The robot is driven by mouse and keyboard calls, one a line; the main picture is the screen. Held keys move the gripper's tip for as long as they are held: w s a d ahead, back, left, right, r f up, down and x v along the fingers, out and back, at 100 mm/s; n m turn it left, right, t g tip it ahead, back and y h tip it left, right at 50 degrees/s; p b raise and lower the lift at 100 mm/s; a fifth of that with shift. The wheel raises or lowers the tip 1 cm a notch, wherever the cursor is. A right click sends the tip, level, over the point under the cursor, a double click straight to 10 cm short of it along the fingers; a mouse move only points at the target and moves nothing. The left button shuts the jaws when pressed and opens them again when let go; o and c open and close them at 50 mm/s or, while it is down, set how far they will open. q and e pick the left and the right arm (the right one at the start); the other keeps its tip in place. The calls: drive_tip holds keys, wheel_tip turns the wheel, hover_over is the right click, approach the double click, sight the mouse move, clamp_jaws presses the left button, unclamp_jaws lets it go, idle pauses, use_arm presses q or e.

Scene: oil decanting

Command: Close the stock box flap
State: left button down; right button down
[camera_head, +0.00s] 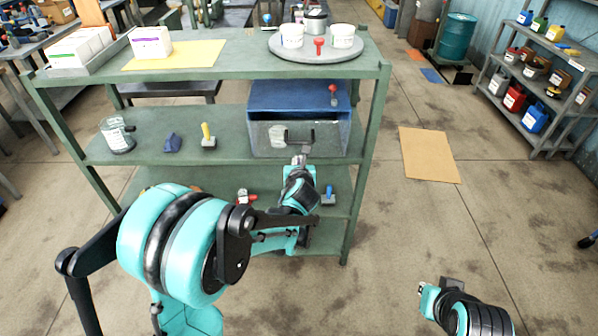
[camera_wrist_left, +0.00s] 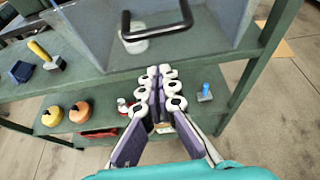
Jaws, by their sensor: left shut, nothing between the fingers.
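The stock box (camera_head: 300,97) is blue on top and stands at the right end of the middle shelf. Its grey front (camera_head: 325,137) faces me, with a dark bar handle (camera_head: 290,137). The handle also shows at the top of the left wrist view (camera_wrist_left: 158,32), with a white round thing (camera_wrist_left: 134,42) behind it, seemingly inside the box. I cannot tell the flap's exact angle. My left gripper (camera_head: 299,160) is just below and in front of the handle, apart from it; its fingers (camera_wrist_left: 160,88) are together and empty. My right gripper (camera_head: 424,288) is low at right, far from the box; its fingers are unclear.
A jar (camera_head: 117,135), a blue block (camera_head: 172,143) and a yellow-handled tool (camera_head: 208,136) stand left on the middle shelf (camera_head: 228,150). A red-handled thing (camera_head: 333,93) shows at the box top. A blue-handled tool (camera_head: 328,195) is below.

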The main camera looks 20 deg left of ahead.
sight(298, 142)
use_arm(q)
drive_tip(key=shift+w+a+r+b, duration=0.1)
drive_tip(key=shift+w+a+r, duration=0.1)
drive_tip(key=shift+w, duration=0.45)
drive_tip(key=shift+w+a+r+b, duration=0.15)
drive_tip(key=shift+w+a+r, duration=0.1)
drive_tip(key=shift+w, duration=0.45)
drive_tip(key=shift+w+a+r+b, duration=0.1)
drive_tip(key=shift+w+a+r, duration=0.1)
drive_tip(key=shift+w, duration=0.45)
drive_tip(key=w+r+p, duration=0.1)
drive_tip(key=w+a+r+p, duration=0.1)
drive_tip(key=w, duration=0.1)
drive_tip(key=shift+w+r, duration=0.2)
drive_tip(key=shift+r, duration=0.2)
drive_tip(key=shift+w+f, duration=0.1)
